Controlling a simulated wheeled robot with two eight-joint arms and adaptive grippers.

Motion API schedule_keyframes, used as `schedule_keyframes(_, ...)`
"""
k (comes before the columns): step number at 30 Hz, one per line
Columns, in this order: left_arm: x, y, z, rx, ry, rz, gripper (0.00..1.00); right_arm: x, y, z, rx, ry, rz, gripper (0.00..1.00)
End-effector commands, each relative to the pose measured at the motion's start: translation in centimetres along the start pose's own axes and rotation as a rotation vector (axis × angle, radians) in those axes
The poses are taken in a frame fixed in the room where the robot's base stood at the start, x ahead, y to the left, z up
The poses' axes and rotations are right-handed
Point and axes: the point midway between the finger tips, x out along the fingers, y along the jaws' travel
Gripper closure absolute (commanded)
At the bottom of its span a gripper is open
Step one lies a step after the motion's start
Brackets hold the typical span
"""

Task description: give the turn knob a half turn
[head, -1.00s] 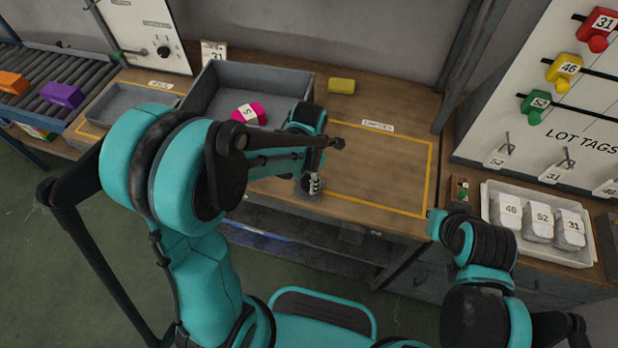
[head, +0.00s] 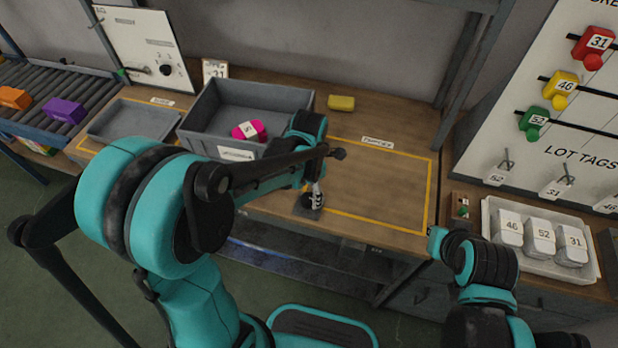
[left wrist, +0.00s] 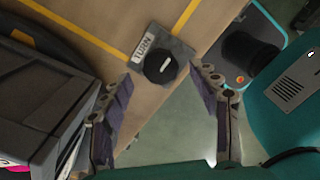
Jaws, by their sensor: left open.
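The turn knob (left wrist: 159,68) is a round black knob with a white pointer line. It sits on a grey plate with a label reading TURN (left wrist: 146,43) at the wooden bench's front edge. In the head view the grey plate (head: 305,209) shows, but the knob is hard to make out behind the gripper. My left gripper (head: 316,194) is just above the plate. In the left wrist view its fingers (left wrist: 160,84) are spread, one on each side below the knob in the picture, with no visible contact. My right arm is at lower right; its gripper cannot be seen.
A shallow grey tray (head: 110,135) is farther left. The yellow-outlined bench area (head: 385,185) to the right is clear. A white tray (head: 495,206) of numbered pouches stands far right.

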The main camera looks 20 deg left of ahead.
Motion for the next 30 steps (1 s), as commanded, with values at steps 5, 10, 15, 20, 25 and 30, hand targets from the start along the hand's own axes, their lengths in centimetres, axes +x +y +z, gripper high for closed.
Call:
schedule_keyframes(5,-4.1,0.0,-0.1,0.0,0.0,0.0,0.39,0.0,0.0,0.0,0.0,0.0,0.0,1.0)
schedule_keyframes(10,-7.2,0.0,0.0,0.0,0.0,0.0,0.39,0.0,0.0,0.0,0.0,0.0,0.0,1.0)
schedule_keyframes(15,-8.9,0.0,0.0,0.0,0.0,0.0,0.39,0.0,0.0,0.0,0.0,0.0,0.0,1.0)
schedule_keyframes(20,-9.3,0.0,0.0,0.0,0.0,0.0,0.39,0.0,0.0,0.0,0.0,0.0,0.0,1.0)
schedule_keyframes(25,-9.3,0.0,0.0,0.0,0.0,0.0,0.39,0.0,0.0,0.0,0.0,0.0,0.0,1.0)
schedule_keyframes(30,-9.2,0.0,0.0,0.0,0.0,0.0,0.39,0.0,0.0,0.0,0.0,0.0,0.0,1.0)
